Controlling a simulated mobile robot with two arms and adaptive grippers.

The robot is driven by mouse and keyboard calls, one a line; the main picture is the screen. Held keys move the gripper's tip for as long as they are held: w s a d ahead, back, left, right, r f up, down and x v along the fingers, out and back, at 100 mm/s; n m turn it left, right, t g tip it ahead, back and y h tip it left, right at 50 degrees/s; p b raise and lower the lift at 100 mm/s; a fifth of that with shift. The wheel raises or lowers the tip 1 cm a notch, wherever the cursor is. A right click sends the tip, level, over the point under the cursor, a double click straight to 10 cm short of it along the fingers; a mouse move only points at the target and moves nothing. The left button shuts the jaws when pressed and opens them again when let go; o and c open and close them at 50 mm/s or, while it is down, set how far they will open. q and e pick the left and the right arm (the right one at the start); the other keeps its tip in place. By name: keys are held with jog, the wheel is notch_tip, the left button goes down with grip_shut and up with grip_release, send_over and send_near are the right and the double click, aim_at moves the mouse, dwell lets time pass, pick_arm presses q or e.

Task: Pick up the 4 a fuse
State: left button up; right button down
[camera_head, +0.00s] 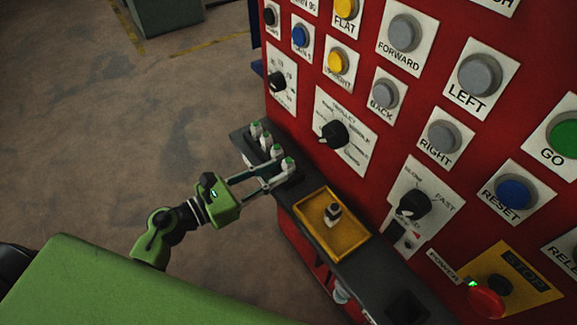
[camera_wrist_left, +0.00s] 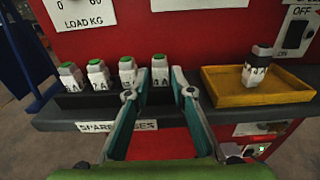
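The 4 A fuse (camera_wrist_left: 160,75), white with a green top, stands upright at the right end of the row in the left wrist view. In the head view it (camera_head: 287,164) is at the near end of the row, by my fingertips. My left gripper (camera_head: 274,171) is open, its fingers reaching toward the panel. In the left wrist view the fingers (camera_wrist_left: 160,95) are apart, one on each side of the 4 A fuse's lower part. I cannot tell whether either finger touches it. My right gripper is not in view.
The 3 A fuse (camera_wrist_left: 127,72), 2 A fuse (camera_wrist_left: 98,74) and 1 A fuse (camera_wrist_left: 70,77) stand left of it on the dark shelf (camera_wrist_left: 52,118). A yellow tray (camera_head: 304,206) holds another fuse (camera_head: 333,213). The red control panel (camera_head: 300,110) rises behind.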

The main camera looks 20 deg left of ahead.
aim_at(284, 167)
pick_arm(q)
jog(key=p+x, duration=0.1)
jog(key=x, duration=0.3)
jog(key=shift+w+r, duration=0.1)
jog(key=shift+r, duration=0.05)
jog(key=shift+w+d, duration=0.35)
jog(key=shift+w, duration=0.05)
grip_shut()
